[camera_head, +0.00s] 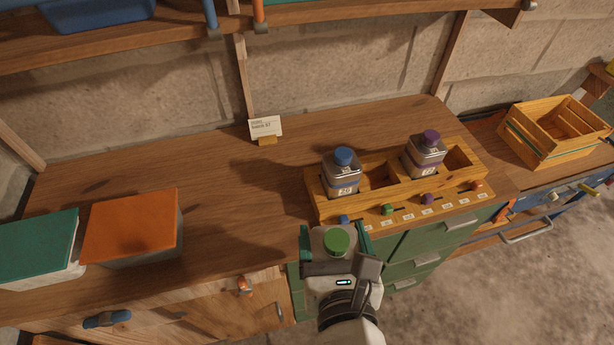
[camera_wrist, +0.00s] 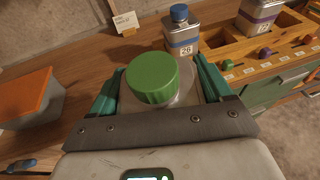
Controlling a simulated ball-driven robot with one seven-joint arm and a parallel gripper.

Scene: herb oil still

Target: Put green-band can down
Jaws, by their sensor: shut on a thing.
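The green-band can shows its green cap (camera_head: 337,243) and pale metal top in the head view; its band is hidden. My gripper (camera_head: 334,238) is shut on it, with teal fingers on both sides, in front of the wooden rack near the bench's front edge. In the wrist view the green cap (camera_wrist: 153,78) is large between the fingers (camera_wrist: 158,88). The wooden rack (camera_head: 407,200) holds a blue-capped can (camera_head: 342,175) at its left end and a purple-capped can (camera_head: 424,154) further right. An empty slot lies between them, and another is at the right end.
Green-lidded (camera_head: 38,242) and orange-lidded (camera_head: 132,226) boxes stand at the left. A small card (camera_head: 265,127) stands at the back of the bench. A slatted crate (camera_head: 554,132) is at the right. The middle of the bench is clear. Coloured knobs line the rack's front.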

